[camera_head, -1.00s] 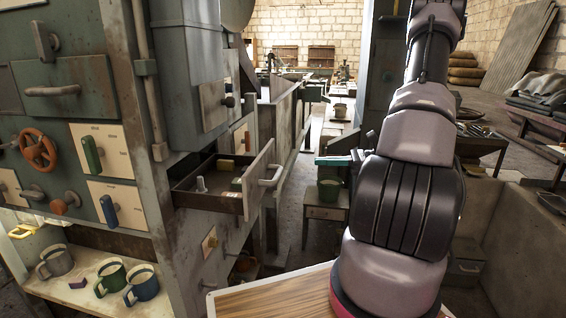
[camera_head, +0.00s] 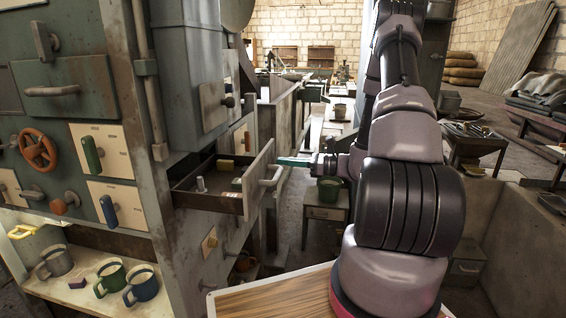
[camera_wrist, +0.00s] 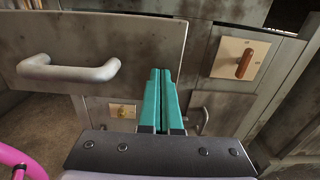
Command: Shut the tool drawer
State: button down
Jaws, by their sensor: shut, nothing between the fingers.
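The tool drawer (camera_head: 208,193) stands pulled out from the cabinet in the head view, with a few small items inside. Its front panel (camera_head: 257,176) carries a grey bar handle (camera_head: 272,178). In the wrist view the drawer front (camera_wrist: 150,38) fills the upper left, with the handle (camera_wrist: 68,70) at left. My gripper (camera_head: 284,161) has teal fingers and is shut and empty.
The green cabinet with a red valve wheel (camera_head: 38,148) and levers fills the left. Several mugs stand on its lower shelf (camera_head: 100,292). A green bucket (camera_head: 329,188) sits on a small stand behind my gripper. A wooden board (camera_head: 270,300) lies in front.

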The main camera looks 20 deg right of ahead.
aim_at(225, 156)
jog(key=shift+w+a, duration=0.25)
jog(key=shift+a, duration=0.15)
jog(key=shift+a, duration=0.15)
jog(key=x, duration=1.8)
jog(key=shift+w+a, duration=0.1)
jog(key=shift+a, duration=0.1)
jog(key=shift+w+a+r, duration=0.1)
jog(key=shift+a, duration=0.1)
jog(key=shift+r, duration=0.1)
